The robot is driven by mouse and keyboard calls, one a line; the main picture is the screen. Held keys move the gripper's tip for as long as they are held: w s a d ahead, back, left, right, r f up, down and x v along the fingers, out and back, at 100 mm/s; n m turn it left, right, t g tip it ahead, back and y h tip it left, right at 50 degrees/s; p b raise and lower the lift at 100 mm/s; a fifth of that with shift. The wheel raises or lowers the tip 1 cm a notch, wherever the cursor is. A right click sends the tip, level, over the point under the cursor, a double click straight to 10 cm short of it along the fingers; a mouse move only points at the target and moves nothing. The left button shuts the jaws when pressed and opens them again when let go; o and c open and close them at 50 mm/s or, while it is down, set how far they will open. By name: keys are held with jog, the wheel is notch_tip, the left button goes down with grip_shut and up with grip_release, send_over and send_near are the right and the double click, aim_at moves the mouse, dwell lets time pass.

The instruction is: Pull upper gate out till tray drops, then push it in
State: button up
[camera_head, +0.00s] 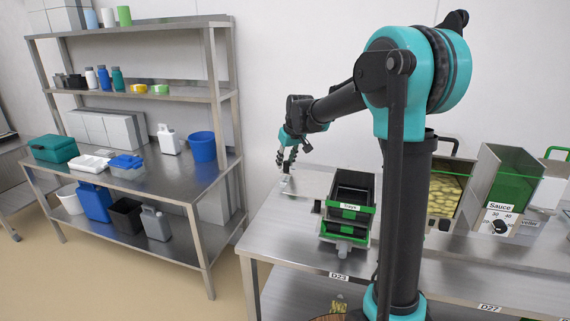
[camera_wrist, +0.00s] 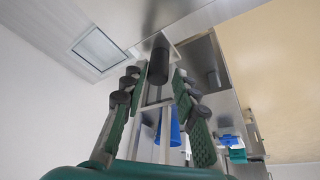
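The tray dispenser (camera_head: 358,187), a dark box with green edges and a "Trays" label, stands on the steel table. A bare metal plate, apparently the upper gate (camera_head: 312,183), sticks out from its left side. A black knob (camera_head: 317,206) sits lower, close to the dispenser. My gripper (camera_head: 287,165) is at the plate's outer left end, pointing down. No dropped tray can be made out.
Right of the dispenser stand a bin of yellowish food (camera_head: 443,197) and a green-and-steel sauce hopper (camera_head: 505,185). A steel shelf rack (camera_head: 185,185) with bottles and tubs stands at left, across a floor gap.

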jog(key=v, duration=1)
jog(key=shift+s+r, duration=0.2)
jog(key=shift+r, duration=0.2)
jog(key=shift+o, duration=0.3)
